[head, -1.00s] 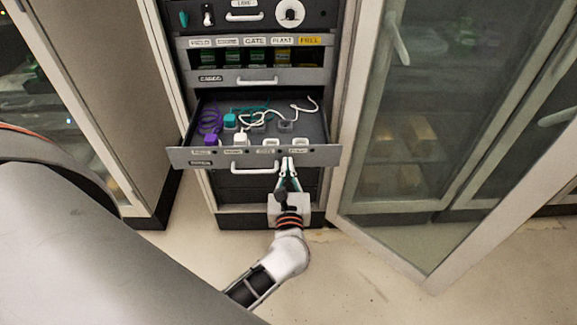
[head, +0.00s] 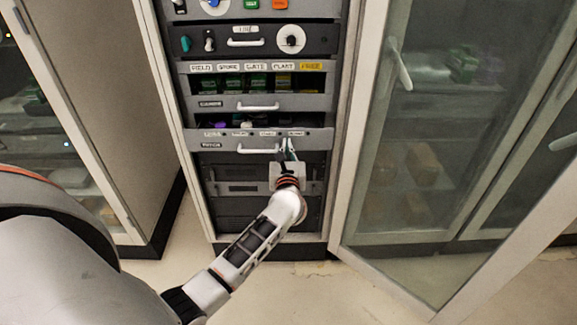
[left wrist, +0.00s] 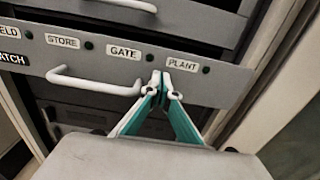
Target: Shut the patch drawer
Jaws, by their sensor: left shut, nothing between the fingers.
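The patch drawer (head: 222,143) has a grey front with a white bar handle (head: 258,150) in the head view. My right gripper is not in view.
Above is another drawer with a white handle (head: 258,107) and green and yellow cards, then a panel with a white dial (head: 291,39). A glass cabinet door (head: 430,150) stands at the right. Bare floor (head: 330,290) lies below.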

